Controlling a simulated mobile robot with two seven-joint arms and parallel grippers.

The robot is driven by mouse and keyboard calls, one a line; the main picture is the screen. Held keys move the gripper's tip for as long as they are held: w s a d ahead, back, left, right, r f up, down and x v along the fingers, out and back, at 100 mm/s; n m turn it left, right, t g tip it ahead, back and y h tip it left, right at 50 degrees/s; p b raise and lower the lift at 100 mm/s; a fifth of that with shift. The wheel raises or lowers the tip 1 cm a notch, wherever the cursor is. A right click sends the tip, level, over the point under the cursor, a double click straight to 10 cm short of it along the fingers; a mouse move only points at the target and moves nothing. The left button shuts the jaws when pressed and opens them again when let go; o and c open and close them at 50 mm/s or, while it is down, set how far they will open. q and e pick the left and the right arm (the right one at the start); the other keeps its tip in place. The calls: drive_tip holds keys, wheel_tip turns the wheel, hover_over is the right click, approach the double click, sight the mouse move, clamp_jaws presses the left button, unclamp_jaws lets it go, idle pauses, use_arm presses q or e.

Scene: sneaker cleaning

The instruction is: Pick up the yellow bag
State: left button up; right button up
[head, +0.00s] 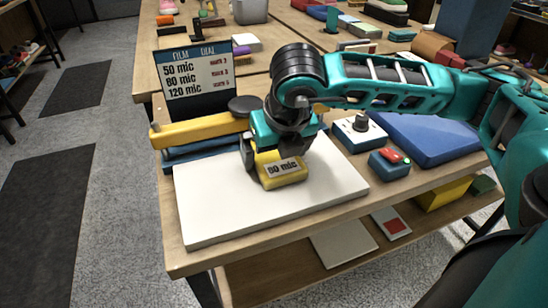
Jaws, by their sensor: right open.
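The yellow bag (284,177), with a label that seems to read "60 mic" or "80 mic", lies on the white board (215,205) on the wooden workbench. My right gripper (270,158) is directly over the far part of the bag, pointing down, with its dark fingers apart. The left finger shows beside the bag's far left corner; the other is partly hidden, and I cannot tell whether either touches the bag. My left gripper is not in view.
A dial box (360,132), a red-switch box (391,162) and a blue block (430,137) are to the right. The board's front is clear.

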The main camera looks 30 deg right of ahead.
drive_tip(key=shift+c, duration=0.3)
drive_tip(key=c, duration=0.8)
